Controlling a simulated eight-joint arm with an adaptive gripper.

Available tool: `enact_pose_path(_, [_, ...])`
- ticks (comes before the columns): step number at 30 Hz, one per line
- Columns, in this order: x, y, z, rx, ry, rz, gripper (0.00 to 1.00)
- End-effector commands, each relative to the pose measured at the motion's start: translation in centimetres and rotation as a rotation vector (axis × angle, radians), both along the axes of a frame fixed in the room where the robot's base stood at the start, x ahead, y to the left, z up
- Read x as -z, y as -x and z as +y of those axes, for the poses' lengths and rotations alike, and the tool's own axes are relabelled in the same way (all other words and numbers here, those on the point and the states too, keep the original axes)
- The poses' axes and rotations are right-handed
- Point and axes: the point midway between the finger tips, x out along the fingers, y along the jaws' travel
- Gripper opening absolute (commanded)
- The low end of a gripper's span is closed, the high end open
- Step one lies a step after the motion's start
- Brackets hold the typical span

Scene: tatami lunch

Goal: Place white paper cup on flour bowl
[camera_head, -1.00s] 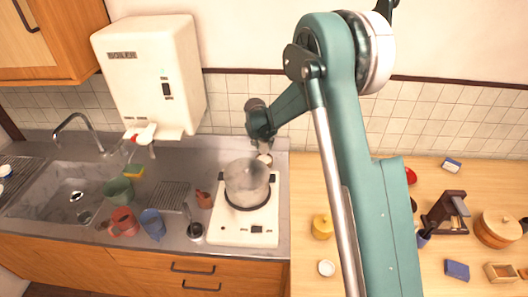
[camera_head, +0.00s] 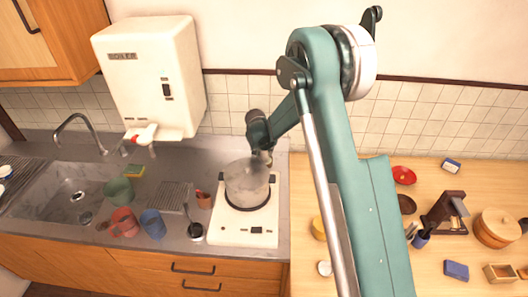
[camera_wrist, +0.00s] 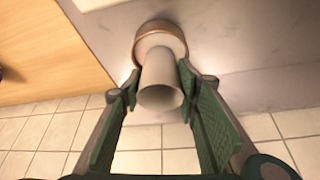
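The white paper cup (camera_wrist: 160,88) is between the fingertips of my gripper (camera_wrist: 159,84) in the wrist view, its round open end facing the camera. The fingers appear shut on its sides. The flour bowl (camera_wrist: 161,33), with a brown rim and a pale inside, lies just beyond the cup's far end. The cup overlaps it in this view, and I cannot tell whether they touch. In the head view my gripper (camera_head: 262,156) is behind the pot, near the back wall; it hides most of the cup and bowl.
A pot (camera_head: 246,184) stands on the white stove (camera_head: 243,228) just in front of my gripper. The sink (camera_head: 60,195), with several cups beside it, is to the left. The wooden counter (camera_head: 305,190) on the right holds bowls and boxes. The tiled wall (camera_wrist: 145,137) is close by.

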Motion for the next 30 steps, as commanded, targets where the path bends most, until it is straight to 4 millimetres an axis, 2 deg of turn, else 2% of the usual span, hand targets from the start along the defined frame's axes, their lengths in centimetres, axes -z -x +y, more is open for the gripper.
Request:
enact_pose_path(15, [0.63,0.01,0.00,0.000,0.000,0.000,0.27])
enact_pose_path(16, [0.53,0.01,0.00,0.000,0.000,0.000,0.36])
enact_pose_path(19, [0.49,0.01,0.00,0.000,0.000,0.000,0.47])
enact_pose_path(30, [0.41,0.01,0.00,0.000,0.000,0.000,0.47])
